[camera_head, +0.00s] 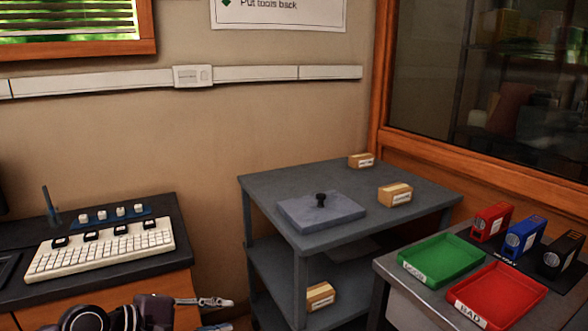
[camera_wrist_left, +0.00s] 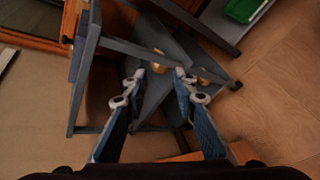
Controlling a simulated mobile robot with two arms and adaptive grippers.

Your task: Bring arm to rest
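My left gripper (camera_head: 226,314) is low in the head view, between the keyboard desk and the grey shelf cart (camera_head: 268,185). One finger shows clearly and the other is partly cut off by the bottom edge. In the left wrist view the two fingers of this gripper (camera_wrist_left: 158,74) are spread apart, with nothing held between them. The cart's frame and shelves lie beyond the fingertips in that view. My right gripper is not in either view.
The desk with a white keyboard (camera_head: 100,250) stands left of the cart. Small boxes (camera_head: 395,194) and a grey lidded plate (camera_head: 321,211) lie on the cart. Green (camera_head: 441,281) and red (camera_head: 525,293) trays sit on a table at right. Bare floor (camera_wrist_left: 270,100) shows in the wrist view.

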